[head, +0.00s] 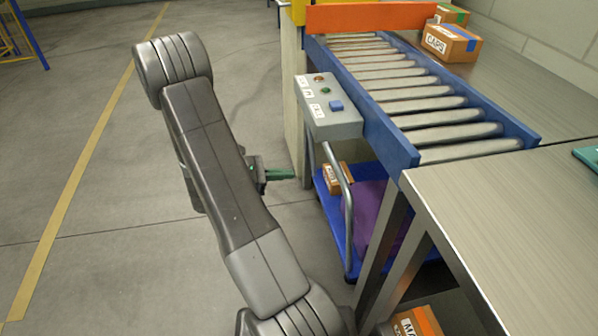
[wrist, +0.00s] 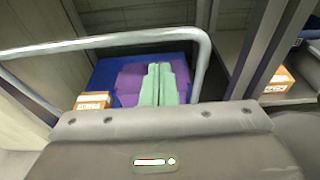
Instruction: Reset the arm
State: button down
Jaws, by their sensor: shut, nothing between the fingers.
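My arm stretches across the middle of the head view. My gripper (head: 282,173) shows its green fingers just past the forearm, pointing right toward the blue cart. In the wrist view my gripper (wrist: 157,84) has its two pale green fingers side by side, shut and empty. Behind the fingers, a purple bag (wrist: 130,84) lies on the blue cart deck (wrist: 105,72). The purple bag also shows in the head view (head: 369,206), partly hidden by the table legs. I cannot tell how high the fingers are above the bag.
The cart's grey handle (head: 347,215) stands close to my gripper. A small carton (head: 338,178) sits on the cart. A control box (head: 328,108), roller conveyor (head: 420,105) and metal table (head: 510,215) are on the right. The floor (head: 110,210) at left is clear.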

jog(key=shift+s+a+r, duration=0.1)
jog(key=shift+s+a, duration=0.05)
jog(key=shift+a, duration=0.5)
jog(key=shift+d, duration=0.15)
jog(key=b, duration=0.2)
send_near(336, 174)
jog(key=d, duration=0.3)
jog(key=shift+f+x, duration=0.15)
jog(key=shift+x, duration=0.8)
jog(key=shift+f+x, duration=0.1)
jog(key=shift+x, duration=0.85)
